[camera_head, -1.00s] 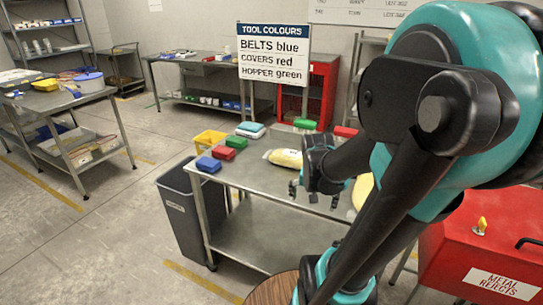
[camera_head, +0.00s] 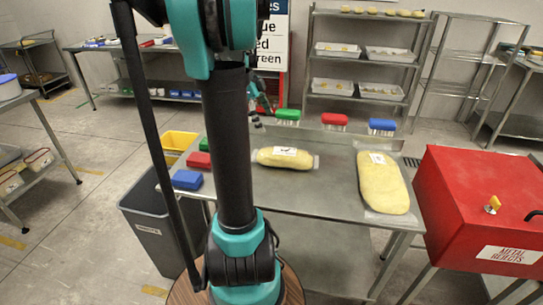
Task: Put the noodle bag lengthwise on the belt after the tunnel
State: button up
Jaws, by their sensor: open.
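Two clear bags with yellow contents and white labels lie on a grey metal table (camera_head: 335,219). The smaller bag (camera_head: 272,160) lies crosswise near the middle. The larger bag (camera_head: 385,190) lies at the right, its long side running from front to back. I cannot tell from the labels which one is the noodle bag. My gripper (camera_head: 263,105) is open and empty, up beyond the smaller bag near the table's far edge, partly hidden by my arm. No belt or tunnel is in view.
Red (camera_head: 198,161) and blue (camera_head: 187,180) brushes lie at the table's left end. Green, red and blue brushes stand along its far edge. A grey bin (camera_head: 150,225) is at the left, a red metal rejects box (camera_head: 470,215) at the right.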

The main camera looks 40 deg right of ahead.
aim_at(282, 151)
jog(key=x, duration=1.1)
jog(key=shift+f, duration=0.1)
jog(key=x, duration=0.2)
jog(key=d+x, duration=0.1)
jog(key=x, duration=0.1)
jog(key=shift+s, duration=0.15)
jog(key=shift+s+d+f, duration=0.15)
jog(key=shift+f, duration=0.4)
jog(key=c, duration=1.8)
jog(key=shift+o, duration=0.2)
